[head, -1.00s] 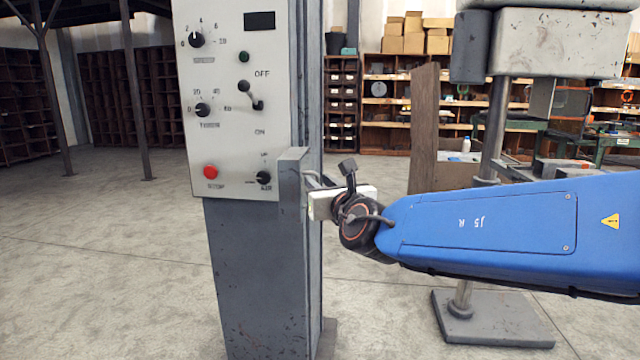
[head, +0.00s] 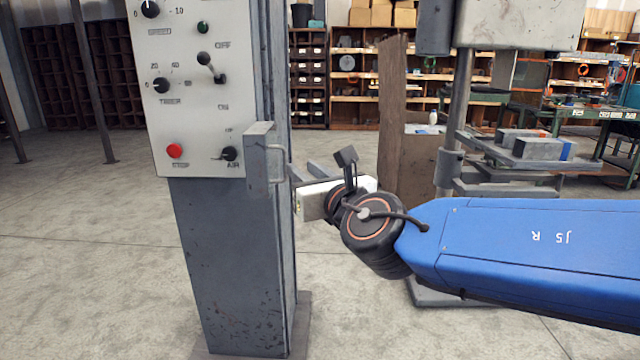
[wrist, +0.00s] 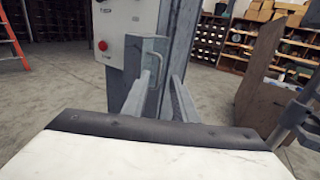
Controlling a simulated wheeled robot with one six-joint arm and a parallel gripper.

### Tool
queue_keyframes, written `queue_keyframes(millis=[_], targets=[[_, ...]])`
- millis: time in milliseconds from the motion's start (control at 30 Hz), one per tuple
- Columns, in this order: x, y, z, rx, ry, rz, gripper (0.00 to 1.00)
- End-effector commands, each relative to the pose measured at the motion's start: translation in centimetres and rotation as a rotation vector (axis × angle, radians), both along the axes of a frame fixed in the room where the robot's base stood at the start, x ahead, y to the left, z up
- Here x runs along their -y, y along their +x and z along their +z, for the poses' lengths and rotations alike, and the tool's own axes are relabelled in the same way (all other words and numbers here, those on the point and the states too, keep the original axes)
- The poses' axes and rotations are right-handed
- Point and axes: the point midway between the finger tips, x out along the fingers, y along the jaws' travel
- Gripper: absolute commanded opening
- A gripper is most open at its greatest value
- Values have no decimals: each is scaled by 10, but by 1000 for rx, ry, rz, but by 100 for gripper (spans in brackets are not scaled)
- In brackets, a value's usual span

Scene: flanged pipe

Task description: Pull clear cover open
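A grey upright plate (head: 260,155) with a thin metal handle (head: 281,162) stands on the right side of the control pedestal. The plate (wrist: 151,62) and its handle (wrist: 157,72) also show in the wrist view. I cannot make out any see-through cover; the plate looks opaque. My gripper (head: 303,175) is just right of the handle and points towards it. In the wrist view my gripper (wrist: 163,82) has its two grey fingers apart, with the handle ahead between them. Nothing is held. Whether a fingertip touches the handle is unclear.
The pedestal's white panel (head: 185,120) carries knobs, a lever and a red stop button (head: 174,151). A brown board (head: 392,110), a metal stand and a green workbench (head: 580,112) are behind on the right. Open concrete floor lies in front and left.

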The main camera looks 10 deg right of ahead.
Motion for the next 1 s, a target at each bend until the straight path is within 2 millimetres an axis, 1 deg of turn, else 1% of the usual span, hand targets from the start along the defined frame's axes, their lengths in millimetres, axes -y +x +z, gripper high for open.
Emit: queue_keyframes(millis=[33,200,433,633,1000], targets=[[2,-8,0,1,1,2,26],[7,-33,1,1,3,3,26],[13,-55,0,2,1,3,26],[16,-63,0,0,0,1,26],[17,-64,-1,-3,4,-3,26]])
